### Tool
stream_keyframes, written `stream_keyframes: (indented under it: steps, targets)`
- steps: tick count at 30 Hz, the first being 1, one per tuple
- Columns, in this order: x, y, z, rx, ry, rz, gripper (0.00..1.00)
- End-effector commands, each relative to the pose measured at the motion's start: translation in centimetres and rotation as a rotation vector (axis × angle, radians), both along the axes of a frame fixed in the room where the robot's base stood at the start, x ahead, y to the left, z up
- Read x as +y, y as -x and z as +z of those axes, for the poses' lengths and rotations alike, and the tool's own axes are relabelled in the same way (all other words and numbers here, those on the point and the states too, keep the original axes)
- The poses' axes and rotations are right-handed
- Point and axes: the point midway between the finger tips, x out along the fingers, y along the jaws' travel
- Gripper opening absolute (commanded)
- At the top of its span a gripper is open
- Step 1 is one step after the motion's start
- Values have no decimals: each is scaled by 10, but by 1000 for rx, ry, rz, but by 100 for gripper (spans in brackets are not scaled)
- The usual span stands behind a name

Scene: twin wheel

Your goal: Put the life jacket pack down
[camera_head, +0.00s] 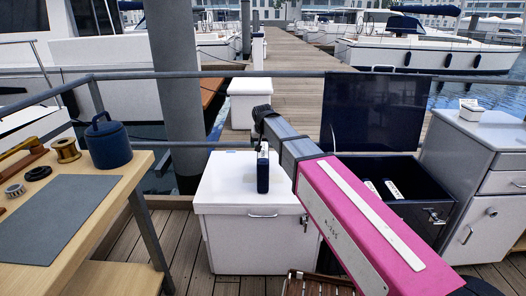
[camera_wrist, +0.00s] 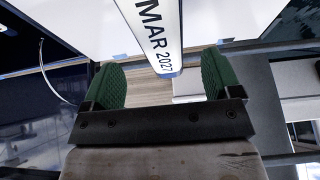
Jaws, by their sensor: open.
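A dark blue pack (camera_head: 263,175) with a white label stands upright on the lid of a white dock box (camera_head: 225,188) in the head view. In the wrist view a white label reading "MAR 2027" (camera_wrist: 157,38) lies ahead of and between my fingers. My gripper (camera_wrist: 161,68) is open, with a green pad on each side and a visible gap between each pad and the label. In the head view my arm reaches over from the right and ends just above the pack. The fingers are too small to make out there.
An open dark chest (camera_head: 420,225) at the right holds two white-labelled items (camera_head: 393,188). A grey cabinet (camera_head: 487,180) stands beyond it. A wooden bench (camera_head: 125,190) with a blue pot (camera_head: 108,145) is at the left. A grey post (camera_head: 176,80) and railing stand behind the dock box.

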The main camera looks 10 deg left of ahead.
Motion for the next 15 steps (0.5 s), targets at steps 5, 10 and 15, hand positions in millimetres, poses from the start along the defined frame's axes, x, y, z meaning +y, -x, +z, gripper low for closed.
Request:
stream_keyframes:
  steps: [5, 10, 15]
  targets:
    - [-3, 12, 27, -1, 0, 0, 84]
    - [-4, 17, 41, -1, 0, 0, 84]
    - [-4, 19, 46, 0, 0, 0, 84]
